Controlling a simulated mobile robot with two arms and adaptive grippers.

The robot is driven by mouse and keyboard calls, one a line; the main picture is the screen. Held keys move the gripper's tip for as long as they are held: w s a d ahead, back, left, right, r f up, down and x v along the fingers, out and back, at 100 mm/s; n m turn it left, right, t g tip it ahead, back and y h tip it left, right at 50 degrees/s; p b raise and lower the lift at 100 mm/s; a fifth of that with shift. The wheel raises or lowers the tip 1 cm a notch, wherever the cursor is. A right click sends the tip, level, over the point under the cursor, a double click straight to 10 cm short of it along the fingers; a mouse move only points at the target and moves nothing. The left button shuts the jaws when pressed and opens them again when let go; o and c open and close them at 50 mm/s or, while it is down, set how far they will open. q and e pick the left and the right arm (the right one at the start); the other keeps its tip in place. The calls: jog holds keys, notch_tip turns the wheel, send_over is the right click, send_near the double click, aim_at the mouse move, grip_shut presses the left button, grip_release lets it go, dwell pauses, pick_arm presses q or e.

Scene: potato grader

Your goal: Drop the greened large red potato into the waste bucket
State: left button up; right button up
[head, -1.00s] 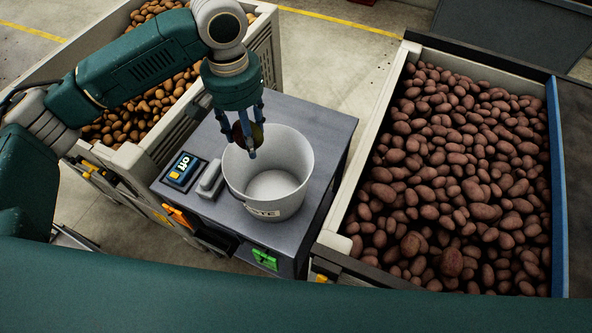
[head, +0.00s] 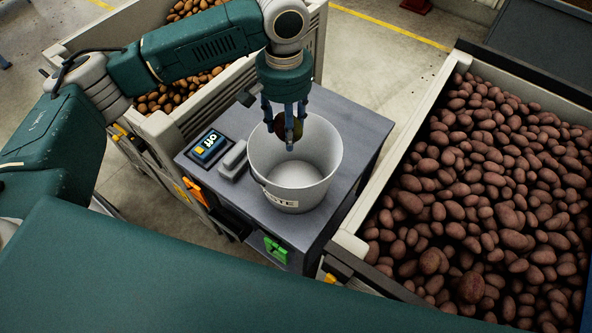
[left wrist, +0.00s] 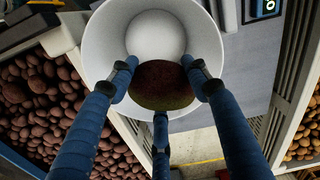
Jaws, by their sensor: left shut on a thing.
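My left gripper (head: 287,130) points down over the white waste bucket (head: 293,200), at its far side. It is shut on a dark red potato with a greenish tint (left wrist: 163,86). In the left wrist view several blue fingers close around the potato, with the bucket (left wrist: 97,50) behind it. In the head view the potato (head: 280,124) shows between the fingers, at about the bucket's rim; I cannot tell its exact height. The bucket stands upright on a grey cabinet (head: 345,120), and the visible part of its floor is empty. My right gripper is not in view.
A large crate (head: 385,185) of red potatoes stands at right. A crate (head: 195,123) of brown potatoes stands behind at left.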

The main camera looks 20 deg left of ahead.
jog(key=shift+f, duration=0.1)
pick_arm(q)
jog(key=o, duration=1.4)
jog(key=shift+c, duration=0.2)
jog(key=shift+f, duration=0.1)
jog(key=shift+r, duration=0.55)
notch_tip(320, 180, up, 11)
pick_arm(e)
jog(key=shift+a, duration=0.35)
